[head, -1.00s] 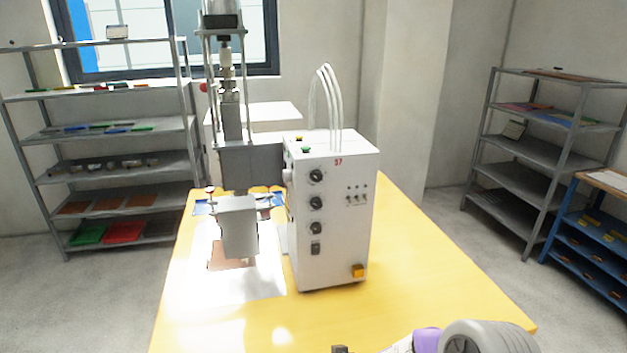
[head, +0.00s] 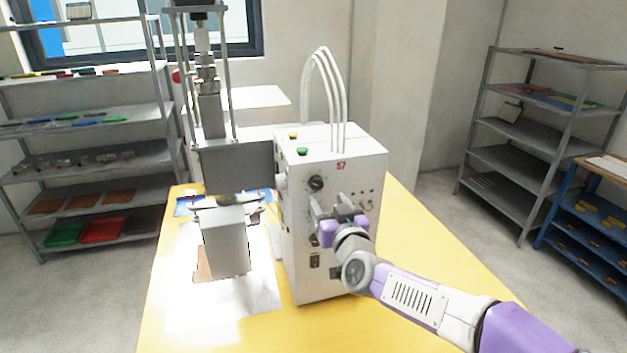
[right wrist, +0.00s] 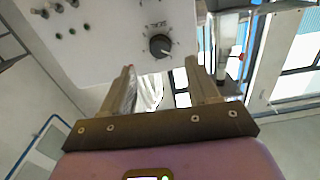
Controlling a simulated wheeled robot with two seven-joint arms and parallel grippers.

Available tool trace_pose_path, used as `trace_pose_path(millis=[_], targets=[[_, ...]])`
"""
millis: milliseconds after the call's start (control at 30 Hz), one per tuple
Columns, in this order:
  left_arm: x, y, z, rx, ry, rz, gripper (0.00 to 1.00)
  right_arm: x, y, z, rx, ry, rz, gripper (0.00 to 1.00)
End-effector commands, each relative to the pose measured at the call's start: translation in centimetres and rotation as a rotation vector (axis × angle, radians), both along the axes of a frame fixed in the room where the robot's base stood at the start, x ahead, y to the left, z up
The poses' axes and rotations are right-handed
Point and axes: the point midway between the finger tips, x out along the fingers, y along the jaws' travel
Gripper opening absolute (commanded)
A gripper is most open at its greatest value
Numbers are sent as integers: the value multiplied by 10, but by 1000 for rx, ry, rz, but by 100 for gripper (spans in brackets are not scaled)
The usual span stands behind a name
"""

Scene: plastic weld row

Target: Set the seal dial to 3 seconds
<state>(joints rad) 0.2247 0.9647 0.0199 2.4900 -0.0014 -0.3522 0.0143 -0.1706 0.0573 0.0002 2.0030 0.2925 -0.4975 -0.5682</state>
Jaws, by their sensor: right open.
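The white control box (head: 318,280) stands on the yellow table with a column of black dials on its front. The top dial (head: 316,184) is in clear view; the dials below it are partly hidden by my right gripper. My right gripper (head: 338,207) is open and empty in front of the panel, just below the top dial. In the right wrist view, a black dial (right wrist: 160,46) with a printed scale shows just beyond and between the open fingertips (right wrist: 160,66), apart from them. My left gripper is out of view.
The press (head: 225,240) stands left of the box over a white sheet. Shelves stand at both sides. The table's (head: 400,215) right part is mostly clear.

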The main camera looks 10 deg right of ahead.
Motion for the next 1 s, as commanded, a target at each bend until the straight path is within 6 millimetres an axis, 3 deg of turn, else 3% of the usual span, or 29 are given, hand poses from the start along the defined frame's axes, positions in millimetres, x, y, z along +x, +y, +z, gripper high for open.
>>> trace_pose_path(millis=[500,900,1000], targets=[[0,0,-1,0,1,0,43,66,2,-1,0,2,0,60],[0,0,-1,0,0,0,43,73,3,-1,0,2,1,60],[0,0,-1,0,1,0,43,73,3,-1,0,2,1,46]])
